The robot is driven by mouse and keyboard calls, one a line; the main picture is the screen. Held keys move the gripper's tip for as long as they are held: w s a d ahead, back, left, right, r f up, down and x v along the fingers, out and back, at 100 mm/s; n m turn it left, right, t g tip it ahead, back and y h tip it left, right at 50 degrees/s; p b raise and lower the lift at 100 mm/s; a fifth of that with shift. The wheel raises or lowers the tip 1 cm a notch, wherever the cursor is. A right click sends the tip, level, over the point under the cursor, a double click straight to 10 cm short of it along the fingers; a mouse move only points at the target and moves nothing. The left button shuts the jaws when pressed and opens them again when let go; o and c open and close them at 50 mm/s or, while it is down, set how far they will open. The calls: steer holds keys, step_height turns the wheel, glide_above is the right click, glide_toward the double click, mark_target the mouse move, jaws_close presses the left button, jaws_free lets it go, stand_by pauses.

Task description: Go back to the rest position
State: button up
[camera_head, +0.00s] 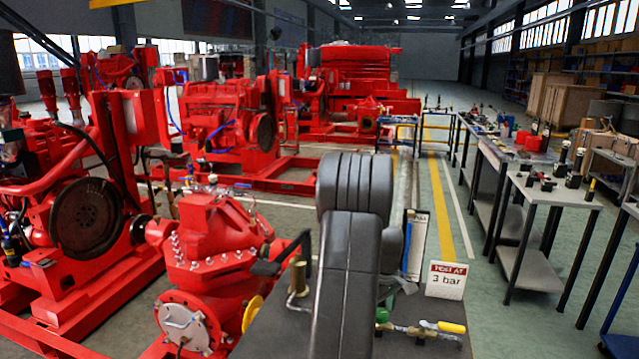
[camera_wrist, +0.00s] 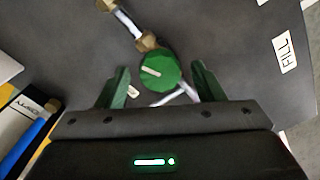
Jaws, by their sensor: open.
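My gripper (camera_wrist: 162,80) is open in the wrist view, its two dark green fingers spread apart with nothing clamped between them. A round green knob (camera_wrist: 160,71) with a pale pointer mark shows just ahead of and between the fingertips. I cannot tell how far it is from them. Brass fittings (camera_wrist: 146,42) on a metal pipe lead up from the knob. In the head view my dark arm reaches forward over the bench and hides my gripper, wholly or nearly so.
The dark bench (camera_head: 275,325) holds a brass fitting (camera_head: 299,277), a yellow-handled valve (camera_head: 450,326), a "TEST AT 3 bar" sign (camera_head: 446,280) and a board with a blue tube (camera_head: 413,245). A red pump (camera_head: 212,255) stands close left. Work tables (camera_head: 548,190) stand right, beyond open floor.

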steer(key=shift+r, duration=0.1)
step_height(320, 180, up, 14)
step_height(320, 180, down, 14)
steer(key=shift+r, duration=0.2)
steer(key=shift+f, duration=0.35)
steer(key=m, duration=0.4)
steer(key=shift+r+m, duration=0.1)
steer(key=shift+m, duration=0.2)
steer(key=m+p, duration=0.1)
steer(key=m, duration=0.4)
steer(key=m+p, duration=0.1)
steer(key=m, duration=0.4)
steer(key=shift+m, duration=0.4)
steer(key=shift+m+p, duration=0.8)
steer(key=shift+m, duration=1.8)
